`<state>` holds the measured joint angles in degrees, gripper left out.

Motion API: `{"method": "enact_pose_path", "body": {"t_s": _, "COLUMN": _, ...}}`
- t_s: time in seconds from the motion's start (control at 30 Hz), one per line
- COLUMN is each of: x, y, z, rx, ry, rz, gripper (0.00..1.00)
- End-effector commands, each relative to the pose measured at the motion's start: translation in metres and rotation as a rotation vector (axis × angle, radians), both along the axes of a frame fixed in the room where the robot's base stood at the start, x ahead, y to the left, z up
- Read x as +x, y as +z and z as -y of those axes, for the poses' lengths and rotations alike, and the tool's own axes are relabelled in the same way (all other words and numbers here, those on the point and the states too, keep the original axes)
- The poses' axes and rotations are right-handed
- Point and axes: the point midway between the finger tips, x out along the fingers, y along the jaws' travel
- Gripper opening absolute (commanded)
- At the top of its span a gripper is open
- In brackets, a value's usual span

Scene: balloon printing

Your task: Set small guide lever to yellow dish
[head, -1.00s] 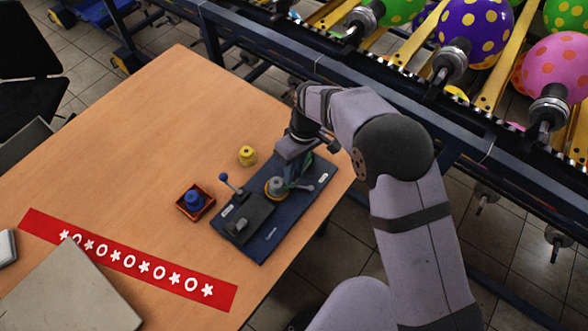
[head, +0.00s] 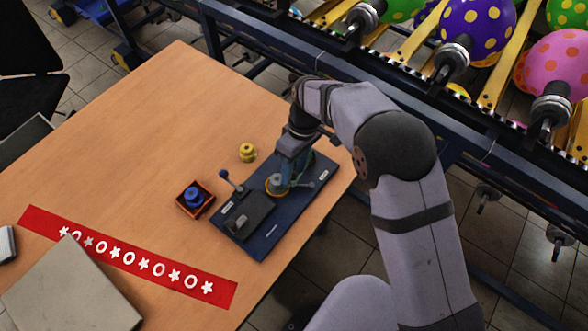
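A dark blue board (head: 262,248) lies near the right edge of the table. On it sits a round yellow dish (head: 268,190) with a grey centre, partly hidden by my gripper. A lever with a grey knob (head: 309,184) reaches out to the right of the dish. A lever with a blue knob (head: 224,174) stands up at the board's left side. I cannot tell from the labels which one is the small guide lever. My gripper (head: 286,185) points down right at the dish, between it and the grey-knobbed lever. Its fingertips are too small and covered to judge opening or contact.
A yellow knobbed piece (head: 247,152) stands behind the board. An orange-red tray (head: 207,208) holding a blue piece (head: 193,196) is to its left. A red banner (head: 225,291) and a grey flat case (head: 70,290) lie at the front. The table's back left is clear.

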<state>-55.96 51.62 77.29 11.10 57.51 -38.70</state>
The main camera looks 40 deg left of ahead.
Motion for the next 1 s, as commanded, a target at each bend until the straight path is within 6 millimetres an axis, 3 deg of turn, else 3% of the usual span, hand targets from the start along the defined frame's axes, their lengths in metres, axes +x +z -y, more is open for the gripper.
{"method": "enact_pose_path", "body": {"t_s": 0.5, "x": 0.012, "y": 0.06, "z": 0.0, "rx": 0.002, "ry": 0.0, "rz": 0.001, "gripper": 0.4}}
{"method": "enact_pose_path", "body": {"t_s": 1.0, "x": 0.013, "y": 0.067, "z": 0.001, "rx": 0.0, "ry": 0.0, "rz": 0.0, "gripper": 0.4}}
